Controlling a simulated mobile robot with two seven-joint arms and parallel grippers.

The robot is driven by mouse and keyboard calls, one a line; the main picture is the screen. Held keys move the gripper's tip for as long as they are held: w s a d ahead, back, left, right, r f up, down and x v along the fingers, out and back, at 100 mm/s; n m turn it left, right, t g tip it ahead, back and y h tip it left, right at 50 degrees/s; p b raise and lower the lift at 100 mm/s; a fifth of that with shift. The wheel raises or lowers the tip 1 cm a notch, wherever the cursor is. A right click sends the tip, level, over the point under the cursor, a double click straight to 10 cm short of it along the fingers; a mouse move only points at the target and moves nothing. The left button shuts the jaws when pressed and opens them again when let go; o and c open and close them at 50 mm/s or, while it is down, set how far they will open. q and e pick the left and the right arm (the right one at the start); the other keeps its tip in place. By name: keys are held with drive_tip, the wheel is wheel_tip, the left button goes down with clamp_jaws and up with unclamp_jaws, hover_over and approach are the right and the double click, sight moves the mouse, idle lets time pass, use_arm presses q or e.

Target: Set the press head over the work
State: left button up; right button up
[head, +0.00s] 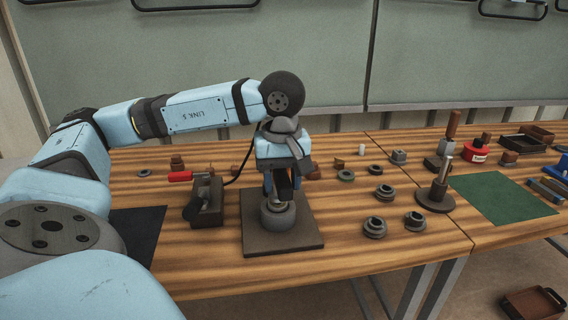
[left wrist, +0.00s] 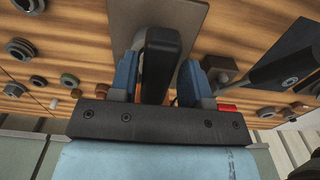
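The press has a flat dark base plate (head: 258,240) in the middle of the bench. A grey round piece (head: 278,216), perhaps the work, sits on it. A dark upright bar (head: 284,188) rises above this piece; whether it is the press head is unclear. My left gripper (head: 283,180) points down above the plate, its blue fingers on either side of the bar. In the left wrist view the bar (left wrist: 160,62) stands between the fingers. A narrow strip shows by the left finger; contact on the right is unclear. My right gripper is out of view.
A red-handled clamp block (head: 207,205) stands just left of the plate. Several grey round pieces (head: 375,228) and a disc with a post (head: 436,195) lie to the right. A green mat (head: 502,199) is farther right. Bare wood lies in front of the plate.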

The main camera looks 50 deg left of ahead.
use_arm(q)
drive_tip(key=shift+o, duration=0.6)
drive_tip(key=shift+s, duration=0.1)
drive_tip(key=shift+r, duration=0.35)
wheel_tip(320, 180, up, 13)
drive_tip(key=p, duration=0.4)
